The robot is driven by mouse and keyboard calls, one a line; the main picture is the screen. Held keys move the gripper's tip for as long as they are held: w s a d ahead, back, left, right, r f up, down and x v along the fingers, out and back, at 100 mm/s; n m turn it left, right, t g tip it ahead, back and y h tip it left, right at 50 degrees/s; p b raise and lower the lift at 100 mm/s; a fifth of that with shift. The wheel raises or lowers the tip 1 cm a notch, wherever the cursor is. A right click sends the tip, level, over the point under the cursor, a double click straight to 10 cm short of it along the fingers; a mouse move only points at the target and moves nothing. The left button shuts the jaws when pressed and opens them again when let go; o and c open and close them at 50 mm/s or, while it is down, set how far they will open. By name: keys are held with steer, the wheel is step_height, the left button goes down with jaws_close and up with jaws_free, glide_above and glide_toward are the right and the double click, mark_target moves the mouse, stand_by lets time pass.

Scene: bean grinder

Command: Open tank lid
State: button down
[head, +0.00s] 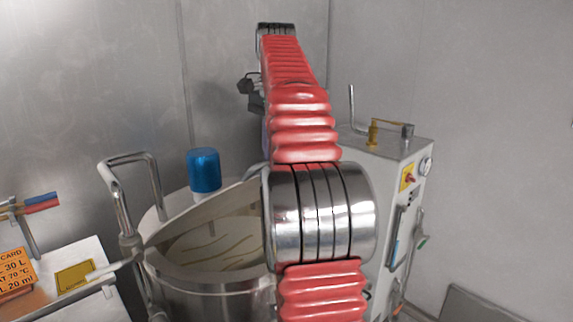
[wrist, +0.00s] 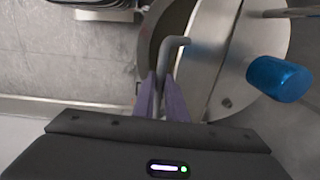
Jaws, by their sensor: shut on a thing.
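The steel tank (head: 215,300) stands left of centre in the head view, partly behind my arm. Its hinged lid flap (wrist: 212,58) is tilted up, and an opening (head: 215,248) into the tank shows under its edge. In the wrist view, my gripper (wrist: 160,82) has its two purple fingers shut on the bent grey lid handle (wrist: 175,46). A dark part of the opening (wrist: 150,45) shows left of the flap. My arm hides the gripper and handle in the head view.
A blue cap (head: 204,171) stands on the lid's other half, also seen in the wrist view (wrist: 279,79). A pipe frame (head: 120,195) stands at the tank's left. A white cabinet (head: 385,190) is close on the right. Walls close in behind.

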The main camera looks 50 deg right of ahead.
steer(key=shift+w+r, duration=0.2)
steer(key=shift+w, duration=0.4)
steer(key=shift+w+r, duration=0.2)
steer(key=shift+w, duration=0.4)
steer(key=c, duration=2)
jaws_free()
steer(key=shift+w, duration=0.15)
steer(key=shift+o, duration=1)
steer(key=shift+r, duration=0.15)
